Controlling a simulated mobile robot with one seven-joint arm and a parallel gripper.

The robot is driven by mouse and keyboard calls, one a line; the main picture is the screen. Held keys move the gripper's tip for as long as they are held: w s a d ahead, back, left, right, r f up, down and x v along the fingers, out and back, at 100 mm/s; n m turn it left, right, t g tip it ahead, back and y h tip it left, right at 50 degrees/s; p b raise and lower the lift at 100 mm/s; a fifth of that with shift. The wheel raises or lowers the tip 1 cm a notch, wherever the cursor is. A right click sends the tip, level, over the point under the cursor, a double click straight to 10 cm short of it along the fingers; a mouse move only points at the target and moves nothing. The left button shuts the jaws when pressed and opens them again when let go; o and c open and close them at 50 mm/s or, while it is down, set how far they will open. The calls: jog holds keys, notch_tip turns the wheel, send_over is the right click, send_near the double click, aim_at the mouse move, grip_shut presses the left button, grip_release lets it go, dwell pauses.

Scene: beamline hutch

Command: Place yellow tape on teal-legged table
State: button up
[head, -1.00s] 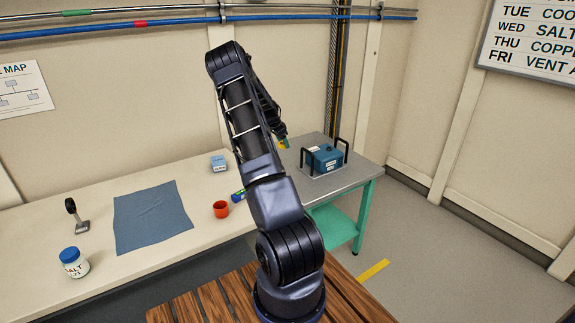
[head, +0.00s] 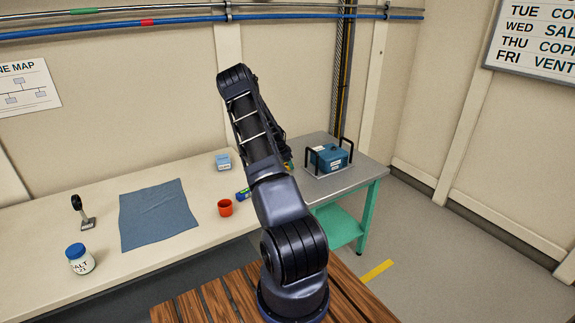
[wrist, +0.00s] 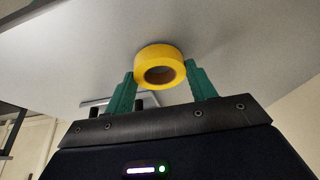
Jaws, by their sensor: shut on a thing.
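The yellow tape (wrist: 150,57), a roll with a brown core, sits between the two green fingers of my gripper (wrist: 163,76) in the wrist view. The gripper is shut on it. The grey top of the teal-legged table (head: 357,179) fills much of the wrist view (wrist: 225,35) beyond the tape. I cannot tell whether the tape touches that top. In the head view my arm hides most of the gripper and tape, at the table's left side.
A blue case (head: 334,158) between black handles stands on the teal-legged table. The long bench (head: 110,262) beside it holds a red cup (head: 225,208), a small blue box (head: 223,162), a blue cloth (head: 157,215) and a salt jar (head: 80,259). The table's front right is clear.

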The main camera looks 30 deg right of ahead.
jog(key=shift+f, duration=0.2)
jog(key=o, duration=1)
jog(key=shift+c, duration=0.2)
jog(key=s+a+r+n+t+y, duration=0.1)
jog(key=s+a+r, duration=0.1)
jog(key=a+r, duration=0.55)
jog(key=s+a+r+n, duration=0.1)
jog(key=s+a+r, duration=0.25)
jog(key=r, duration=0.75)
jog(key=s+a+r+n+t+y, duration=0.1)
jog(key=s+a+r+n, duration=0.1)
jog(key=a+r, duration=0.55)
jog(key=s+a+r+n+y, duration=0.2)
jog(key=s+a+r+n, duration=0.3)
jog(key=s+a+r, duration=0.65)
jog(key=s+a+r+n+t, duration=0.1)
jog(key=s+a+r+n, duration=0.1)
jog(key=s, duration=0.7)
jog(key=s+a+r+n, duration=0.3)
jog(key=s+a, duration=0.3)
jog(key=s, duration=0.4)
jog(key=s+a+r+n+t, duration=0.1)
jog(key=s+a+n, duration=0.3)
jog(key=s, duration=0.5)
jog(key=shift+s+a+r+t, duration=0.25)
jog(key=shift+s+r+t, duration=0.05)
jog(key=shift+r, duration=0.4)
